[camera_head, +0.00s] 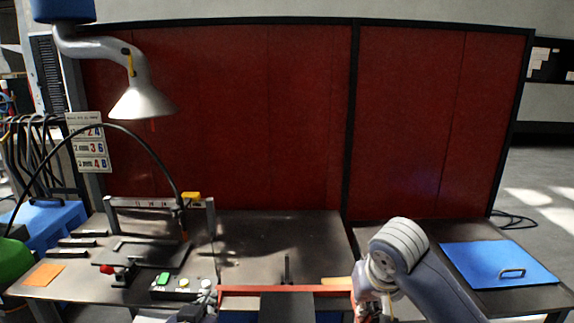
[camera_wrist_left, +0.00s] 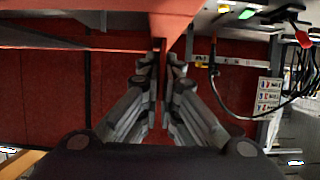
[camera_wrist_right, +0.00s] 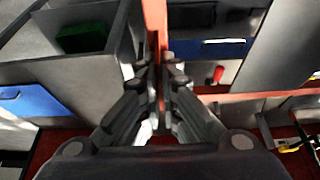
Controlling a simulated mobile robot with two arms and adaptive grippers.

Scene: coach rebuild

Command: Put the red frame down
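The red frame (camera_head: 255,290) shows at the bottom middle of the head view as a long red bar, held in front of the tables. Its lower part is cut off. My left gripper (camera_head: 205,308) is at the frame's left end. In the left wrist view its fingers (camera_wrist_left: 165,75) close on a thin red bar of the frame (camera_wrist_left: 175,20). My right gripper (camera_head: 362,306) is at the frame's right end, partly hidden by my arm. In the right wrist view its fingers (camera_wrist_right: 160,75) close on a red bar of the frame (camera_wrist_right: 155,22).
The dark middle tabletop (camera_head: 275,240) is mostly clear. To the left are a fixture with a black plate (camera_head: 150,254), a button box (camera_head: 183,287) and an orange card (camera_head: 44,274). A blue panel with a handle (camera_head: 490,260) lies on the right table. A lamp (camera_head: 142,103) hangs at left.

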